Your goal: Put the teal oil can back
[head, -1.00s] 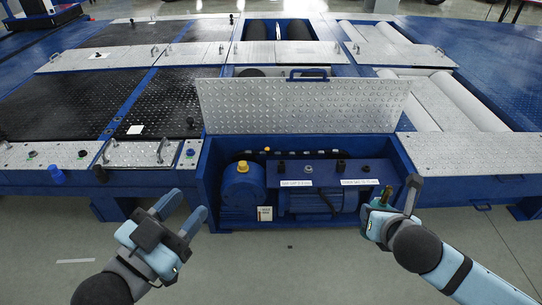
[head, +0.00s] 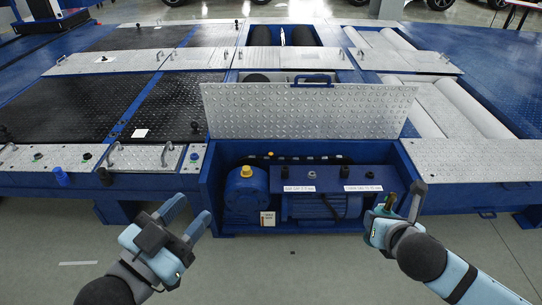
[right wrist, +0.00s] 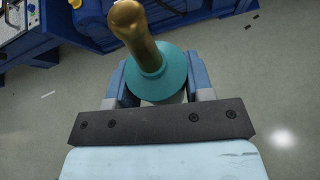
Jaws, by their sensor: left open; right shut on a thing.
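The teal oil can (right wrist: 172,74) is held between the fingers of my right gripper (right wrist: 160,88), its brass spout (right wrist: 132,28) pointing away from the wrist. In the head view the right gripper (head: 396,203) is at the right end of the open blue compartment, in front of it; the can (head: 388,203) shows small there, partly hidden by the fingers. My left gripper (head: 191,214) is open and empty, in front of the compartment's left end. The lower part of the can is hidden in the wrist view.
The blue compartment (head: 208,190) has its checker-plate lid (head: 310,112) raised. Inside are a blue motor (head: 245,195) with a yellow cap (head: 246,171), and labelled housings. The floor in front is clear.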

